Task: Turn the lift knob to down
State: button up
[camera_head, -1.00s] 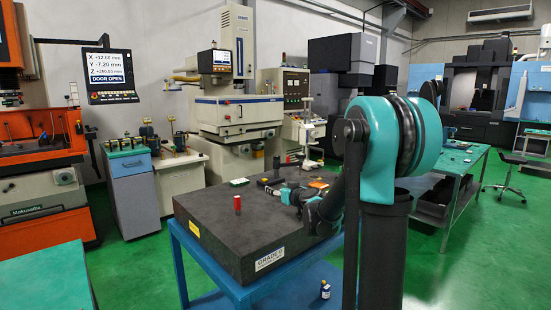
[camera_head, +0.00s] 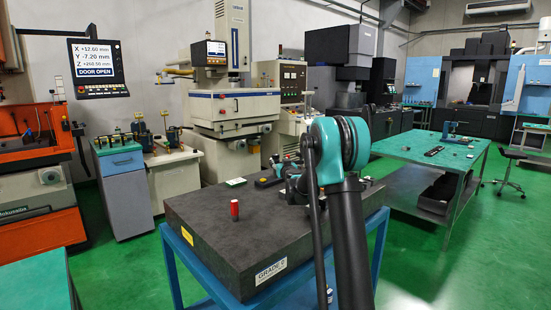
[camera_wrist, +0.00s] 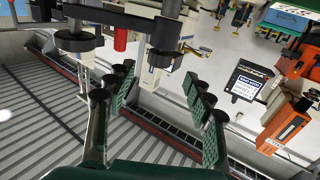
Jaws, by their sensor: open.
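The spark erosion machine (camera_head: 235,105) stands at the back, beyond the granite plate, with a screen (camera_head: 211,51) at its upper left. A cream panel with several small buttons or knobs (camera_head: 291,83) stands at its right. I cannot pick out the lift knob or its setting. In the wrist view, which looks upside down, my gripper (camera_wrist: 158,98) is open and empty, its dark green ridged pads wide apart. It faces the far wall and ceiling, touching nothing visible. In the head view my arm mostly hides it near the plate's right side.
The dark granite plate (camera_head: 222,246) on a blue stand lies in front of the machine. A red cylinder (camera_head: 235,210) stands on it. A green-topped table (camera_head: 410,146) is at right, an orange machine (camera_head: 50,217) at left.

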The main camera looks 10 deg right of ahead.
aim_at(274, 157)
jog(key=w, duration=0.6)
jog(key=w+a, duration=0.1)
jog(key=w, duration=0.1)
jog(key=shift+w, duration=0.4)
jog(key=c, duration=1.2)
jog(key=shift+h, duration=0.3)
jog(key=shift+a+m+h, duration=0.15)
jog(key=shift+m+h, duration=0.75)
jog(key=shift+h, duration=0.2)
jog(key=shift+d+m+g+h, duration=0.1)
jog(key=shift+m+g+h, duration=0.3)
jog(key=shift+m+h, duration=0.95)
jog(key=shift+d+m+g+h, duration=0.1)
jog(key=shift+m+g+h, duration=0.5)
jog(key=shift+h, duration=1.25)
jog(key=shift+m, duration=0.25)
